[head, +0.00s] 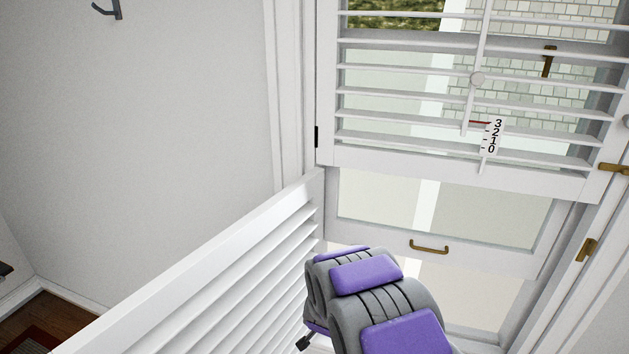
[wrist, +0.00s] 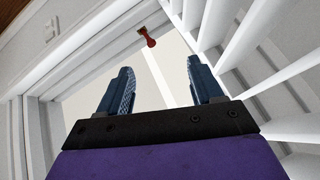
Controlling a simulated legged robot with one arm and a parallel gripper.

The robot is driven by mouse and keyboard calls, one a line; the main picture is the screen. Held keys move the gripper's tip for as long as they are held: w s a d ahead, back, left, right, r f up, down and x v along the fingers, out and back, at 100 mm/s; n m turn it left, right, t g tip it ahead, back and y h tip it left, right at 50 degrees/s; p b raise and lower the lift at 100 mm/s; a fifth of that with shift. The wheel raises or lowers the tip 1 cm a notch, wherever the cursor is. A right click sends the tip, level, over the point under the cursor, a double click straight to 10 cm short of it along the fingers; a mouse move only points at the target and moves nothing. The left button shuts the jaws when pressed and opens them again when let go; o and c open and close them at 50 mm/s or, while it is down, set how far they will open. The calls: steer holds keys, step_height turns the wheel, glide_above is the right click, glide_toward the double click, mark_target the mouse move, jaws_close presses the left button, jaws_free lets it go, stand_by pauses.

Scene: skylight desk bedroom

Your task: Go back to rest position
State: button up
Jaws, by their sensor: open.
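My gripper (wrist: 160,64) shows in the wrist view with its two blue fingers apart and nothing between them. In the head view my purple and grey arm reaches up from the bottom edge, in front of the window and to the right of a slatted shutter panel (head: 215,275). The gripper's fingers cannot be made out there. In the wrist view white slats (wrist: 275,40) stand close on the right of the fingers, with no clear contact visible.
A second louvred shutter (head: 400,145) with a 0-to-3 scale covers the upper window. Below it is a brass handle (head: 429,248). Brass latches (head: 587,249) sit on the right frame. A plain wall (head: 140,150) with a hook (head: 108,10) fills the left.

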steer(key=s+d+r+n+g+y, duration=0.2)
steer(key=s+r+n+g, duration=0.2)
steer(key=s+r, duration=1.15)
steer(key=s+d+r+n+g, duration=0.1)
steer(key=s+d+r+g, duration=0.1)
steer(key=s, duration=1.2)
steer(key=s+d+r+n+g+h, duration=0.1)
steer(key=s+d+r+g, duration=0.2)
steer(key=s, duration=1.1)
steer(key=d, duration=0.3)
steer(key=shift+d+r+n, duration=0.25)
steer(key=shift+r+n, duration=0.15)
